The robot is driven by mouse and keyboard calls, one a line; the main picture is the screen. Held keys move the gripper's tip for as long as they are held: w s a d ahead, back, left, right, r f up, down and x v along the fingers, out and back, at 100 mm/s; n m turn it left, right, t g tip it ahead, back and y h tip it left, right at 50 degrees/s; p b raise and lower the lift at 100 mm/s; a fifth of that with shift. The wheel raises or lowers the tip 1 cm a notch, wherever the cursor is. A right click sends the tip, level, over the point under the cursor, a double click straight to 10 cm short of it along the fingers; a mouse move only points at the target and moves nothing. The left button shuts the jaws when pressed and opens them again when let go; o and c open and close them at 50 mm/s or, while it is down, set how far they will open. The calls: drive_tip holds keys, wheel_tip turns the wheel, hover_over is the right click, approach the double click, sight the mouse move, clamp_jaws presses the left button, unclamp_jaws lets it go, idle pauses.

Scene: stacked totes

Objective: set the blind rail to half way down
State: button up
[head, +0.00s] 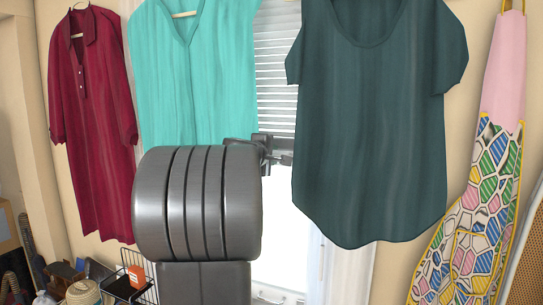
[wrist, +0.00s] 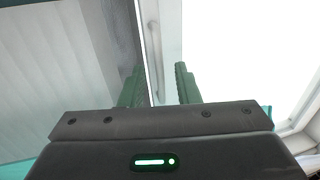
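The blind's pale slats (head: 275,70) show in the head view between the two hanging green tops. Their lower edge is around the level of my gripper (head: 272,148), with bright window below. In the wrist view the blind (wrist: 70,60) is the grey area at left, and the blind rail (wrist: 163,45) is the pale strip at its edge. The green fingers of my gripper (wrist: 161,88) stand one on each side of the rail and look closed on it. Contact at the tips is hard to see. My wrist hides part of the rail in the head view.
A turquoise top (head: 190,80) hangs left of the blind and a dark green top (head: 370,120) hangs right, close to my gripper. A maroon dress (head: 95,110) hangs farther left. A patterned garment (head: 475,220) hangs at right. A wire basket (head: 130,280) stands low at left.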

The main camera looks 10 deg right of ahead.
drive_tip(key=shift+c, duration=0.4)
clamp_jaws()
drive_tip(key=shift+f, duration=0.1)
wheel_tip(320, 180, down, 24)
drive_tip(key=b, duration=2.5)
drive_tip(key=shift+b, duration=0.4)
drive_tip(key=shift+o, duration=0.4)
unclamp_jaws()
drive_tip(key=v, duration=1.4)
drive_tip(key=shift+p, duration=0.35)
